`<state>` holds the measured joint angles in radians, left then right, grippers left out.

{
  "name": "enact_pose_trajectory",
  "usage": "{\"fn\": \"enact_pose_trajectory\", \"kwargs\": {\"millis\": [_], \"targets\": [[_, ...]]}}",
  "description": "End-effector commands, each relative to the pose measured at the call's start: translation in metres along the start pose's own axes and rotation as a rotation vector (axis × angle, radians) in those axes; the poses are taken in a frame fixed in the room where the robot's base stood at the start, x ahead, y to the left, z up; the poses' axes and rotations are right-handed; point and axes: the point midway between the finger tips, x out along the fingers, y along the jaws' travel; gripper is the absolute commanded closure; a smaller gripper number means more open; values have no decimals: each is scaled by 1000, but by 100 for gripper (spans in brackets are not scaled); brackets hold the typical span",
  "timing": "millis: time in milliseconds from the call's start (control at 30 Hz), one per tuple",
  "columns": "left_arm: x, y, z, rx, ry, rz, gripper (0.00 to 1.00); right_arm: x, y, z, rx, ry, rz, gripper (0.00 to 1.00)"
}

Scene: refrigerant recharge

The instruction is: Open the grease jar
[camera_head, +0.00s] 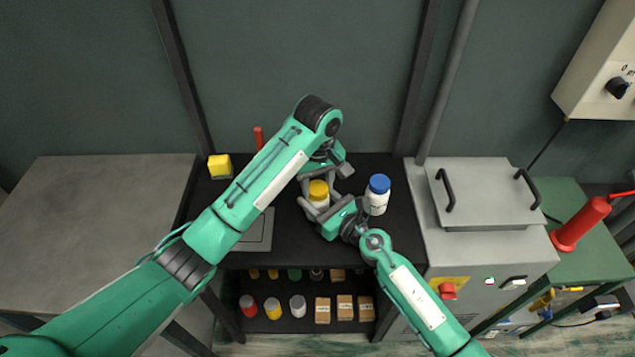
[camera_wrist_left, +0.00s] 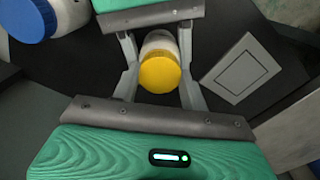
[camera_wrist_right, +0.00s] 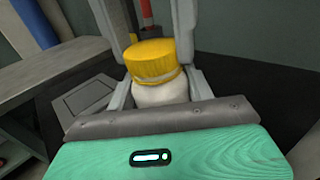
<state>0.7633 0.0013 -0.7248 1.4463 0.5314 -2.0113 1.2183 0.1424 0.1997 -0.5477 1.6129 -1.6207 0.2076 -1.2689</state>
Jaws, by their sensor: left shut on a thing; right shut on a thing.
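The grease jar (camera_head: 318,200) is white with a yellow lid (camera_head: 318,188) and stands upright on the black bench top. The lid also shows in the left wrist view (camera_wrist_left: 160,73) and in the right wrist view (camera_wrist_right: 150,60), sitting on the jar. My left gripper (camera_head: 314,182) comes from behind and above, its fingers on both sides of the lid, shut on it. My right gripper (camera_head: 322,207) comes from the front right, its fingers around the white body (camera_wrist_right: 160,93), shut on it. The fingertips are partly hidden.
A white jar with a blue lid (camera_head: 378,195) stands just right of my right gripper. A yellow block (camera_head: 220,166) and a flat grey plate (camera_head: 256,233) lie to the left. Several jars and boxes (camera_head: 322,311) fill the shelf below. A grey cabinet (camera_head: 468,262) adjoins on the right.

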Motion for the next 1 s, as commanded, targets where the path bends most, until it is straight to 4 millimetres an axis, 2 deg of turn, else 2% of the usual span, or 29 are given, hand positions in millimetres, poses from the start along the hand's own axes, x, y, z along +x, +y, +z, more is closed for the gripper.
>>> {"fn": "enact_pose_trajectory", "kwargs": {"millis": [300, 500, 600, 1000], "targets": [[-1, 0, -1, -499, 2, 2, 84, 0, 1, -1, 0, 1, 1, 100], [-1, 0, -1, -740, 2, 2, 84, 0, 1, -1, 0, 1, 2, 100], [-1, 0, -1, -786, 2, 2, 84, 0, 1, -1, 0, 1, 2, 100], [-1, 0, -2, -784, 2, 3, 84, 0, 1, -1, 1, 1, 2, 100]]}}
